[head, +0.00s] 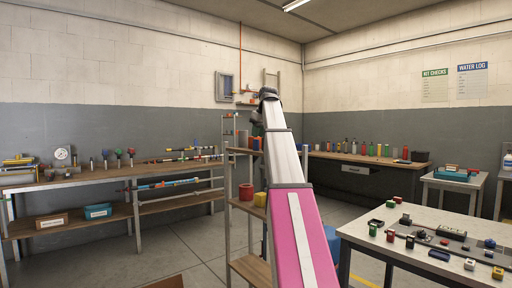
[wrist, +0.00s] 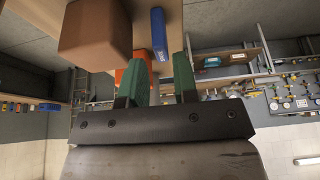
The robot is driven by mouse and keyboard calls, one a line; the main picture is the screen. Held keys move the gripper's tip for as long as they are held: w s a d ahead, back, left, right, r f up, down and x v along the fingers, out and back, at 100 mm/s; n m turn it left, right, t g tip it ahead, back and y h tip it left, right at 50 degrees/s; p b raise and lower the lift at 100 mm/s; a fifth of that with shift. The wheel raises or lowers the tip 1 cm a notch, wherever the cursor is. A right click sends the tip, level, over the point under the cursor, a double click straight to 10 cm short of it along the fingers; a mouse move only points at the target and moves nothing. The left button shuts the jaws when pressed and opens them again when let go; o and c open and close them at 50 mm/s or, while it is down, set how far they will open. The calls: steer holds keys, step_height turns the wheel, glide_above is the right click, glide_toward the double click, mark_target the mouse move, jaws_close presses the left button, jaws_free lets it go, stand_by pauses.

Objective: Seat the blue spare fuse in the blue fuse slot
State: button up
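My gripper (wrist: 160,62) shows in the wrist view with its two green fingers apart and nothing between them. A small blue block (wrist: 158,33), which looks like the blue spare fuse, is just beyond the fingertips, roughly in line with the gap, against a wooden shelf board (wrist: 178,12). A larger reddish-brown block (wrist: 95,35) is beside it on the left. In the head view my pink and white arm reaches up to the shelf unit and hides most of the gripper. I cannot make out the blue fuse slot in either view.
A wooden shelf unit (head: 232,207) stands behind my arm, with a red cylinder (head: 246,192) and a yellow one (head: 260,199) on it. A table (head: 395,245) with several small coloured parts is at right. A workbench (head: 100,180) lines the left wall. Floor between is clear.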

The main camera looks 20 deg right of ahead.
mark_target(256, 145)
steer(key=x, duration=0.3)
steer(key=shift+f, duration=0.3)
jaws_close()
steer(key=shift+r, duration=0.1)
